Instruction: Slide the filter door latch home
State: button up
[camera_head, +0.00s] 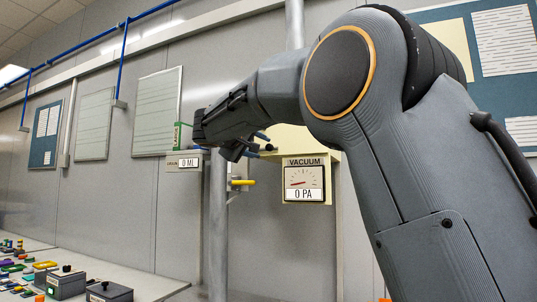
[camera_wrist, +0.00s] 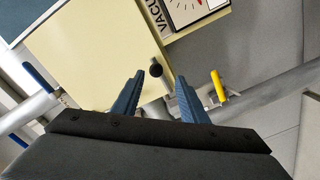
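My gripper (camera_wrist: 158,77) is open, with its two blue fingers spread apart. It also shows in the head view (camera_head: 258,142), in front of the wall panel. A round black knob (camera_wrist: 155,69) on a pale stem sits between and just beyond the fingertips in the wrist view; the fingers do not appear to touch it. The knob may be the latch, but no label tells this. A cream panel (camera_wrist: 95,45), perhaps the filter door, lies behind it. In the head view the cream panel (camera_head: 290,141) is partly hidden by my arm.
A yellow handle (camera_wrist: 218,85) on pipework is close to the right finger. A vertical grey pipe (camera_head: 218,230) stands below my gripper. A bench (camera_head: 140,283) with small parts is at lower left.

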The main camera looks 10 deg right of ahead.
aim_at(268, 147)
jog(key=x, duration=0.2)
jog(key=p+x, duration=0.1)
jog(key=x, duration=0.1)
jog(key=r+p+x, duration=0.1)
jog(key=x, duration=0.1)
jog(key=shift+w+d, duration=0.1)
jog(key=shift+d, duration=0.1)
jog(key=shift+w+d+f+p, duration=0.1)
jog(key=shift+w+d+p, duration=0.25)
jog(key=shift+w+p, duration=0.15)
grip_shut()
